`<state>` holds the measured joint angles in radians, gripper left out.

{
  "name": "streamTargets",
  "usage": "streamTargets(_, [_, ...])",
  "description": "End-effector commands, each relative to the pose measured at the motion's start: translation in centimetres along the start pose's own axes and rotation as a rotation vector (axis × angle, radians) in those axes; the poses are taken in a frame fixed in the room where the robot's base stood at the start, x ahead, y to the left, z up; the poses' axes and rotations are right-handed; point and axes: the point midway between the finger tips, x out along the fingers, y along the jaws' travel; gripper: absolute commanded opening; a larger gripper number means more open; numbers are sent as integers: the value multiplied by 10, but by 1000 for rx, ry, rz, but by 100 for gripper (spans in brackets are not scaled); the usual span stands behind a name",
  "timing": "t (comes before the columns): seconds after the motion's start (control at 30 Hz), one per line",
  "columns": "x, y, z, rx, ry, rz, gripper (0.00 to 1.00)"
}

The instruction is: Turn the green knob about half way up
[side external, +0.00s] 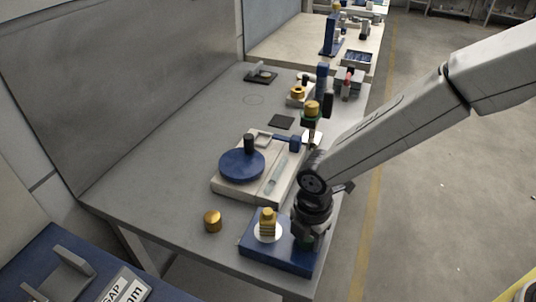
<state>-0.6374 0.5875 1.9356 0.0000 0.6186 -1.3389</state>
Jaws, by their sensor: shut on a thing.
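My gripper (307,236) points down at the right part of a blue base (262,259) near the front of the bench. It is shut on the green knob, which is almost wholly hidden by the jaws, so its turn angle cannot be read. On the same base, left of the gripper, a stepped brass piece (267,226) stands on a white round plate (258,236).
A loose brass cylinder (212,221) stands left of the base. Behind are a pale board with a blue disc (242,166), a dark square pad (281,122) and several small fixtures. Bare bench (165,190) lies to the left.

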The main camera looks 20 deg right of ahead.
Motion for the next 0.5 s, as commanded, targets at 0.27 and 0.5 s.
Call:
streamTargets(0.27, [0, 0, 0, 215, 0, 0, 0])
streamTargets(0.5, [0, 0, 0, 399, 0, 0, 0])
